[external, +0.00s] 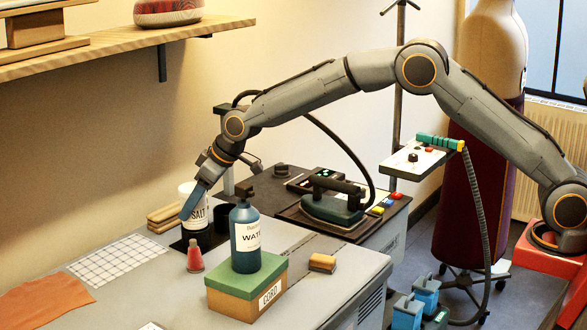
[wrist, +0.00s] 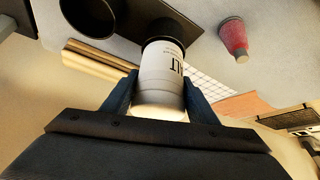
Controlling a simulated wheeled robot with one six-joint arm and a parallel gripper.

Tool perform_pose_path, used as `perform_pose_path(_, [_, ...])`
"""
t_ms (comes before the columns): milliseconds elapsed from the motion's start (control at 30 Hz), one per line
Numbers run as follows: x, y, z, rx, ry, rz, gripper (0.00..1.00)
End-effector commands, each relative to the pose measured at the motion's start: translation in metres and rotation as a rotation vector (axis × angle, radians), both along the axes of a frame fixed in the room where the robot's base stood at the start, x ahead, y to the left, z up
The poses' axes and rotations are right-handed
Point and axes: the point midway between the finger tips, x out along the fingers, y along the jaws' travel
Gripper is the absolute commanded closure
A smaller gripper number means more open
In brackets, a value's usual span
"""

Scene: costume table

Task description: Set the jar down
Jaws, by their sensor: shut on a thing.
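The wrist view shows the jar (wrist: 162,68) between the two fingers, one on each side. The jar looks upright over a black mat (external: 181,245) at the back of the grey table. The wrist view shows its far end close to the black surface (wrist: 168,22). I cannot tell whether its base touches. A finger hides part of the jar in the external view.
A dark cup (external: 222,219) stands just right of the jar. A blue water bottle (external: 245,236) stands on a green-lidded box (external: 232,300). Wooden strips (external: 163,218) and a white grid sheet (external: 117,258) lie to the left.

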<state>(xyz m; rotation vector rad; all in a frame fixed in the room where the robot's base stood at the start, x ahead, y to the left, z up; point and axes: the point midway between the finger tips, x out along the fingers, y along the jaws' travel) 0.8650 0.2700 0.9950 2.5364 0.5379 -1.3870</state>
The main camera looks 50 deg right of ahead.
Motion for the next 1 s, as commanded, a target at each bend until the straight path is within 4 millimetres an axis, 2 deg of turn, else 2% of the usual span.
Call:
perform_pose_path(133, [0.0,0.0,-0.001,0.001,-0.002,0.0,0.77])
perform_pose_path(167, [0.0,0.0,-0.002,0.0,0.0,0.0,0.43])
perform_pose_path(267, [0.0,0.0,-0.001,0.0,0.0,0.0,0.28])
perform_pose_path(633, [0.0,0.0,0.003,0.0,-0.001,0.0,0.28])
perform_pose_path(767, [-0.001,0.0,0.017,0.001,-0.004,-0.001,0.28])
perform_pose_path(1000, [-0.02,-0.009,0.047,0.001,-0.004,-0.001,0.28])
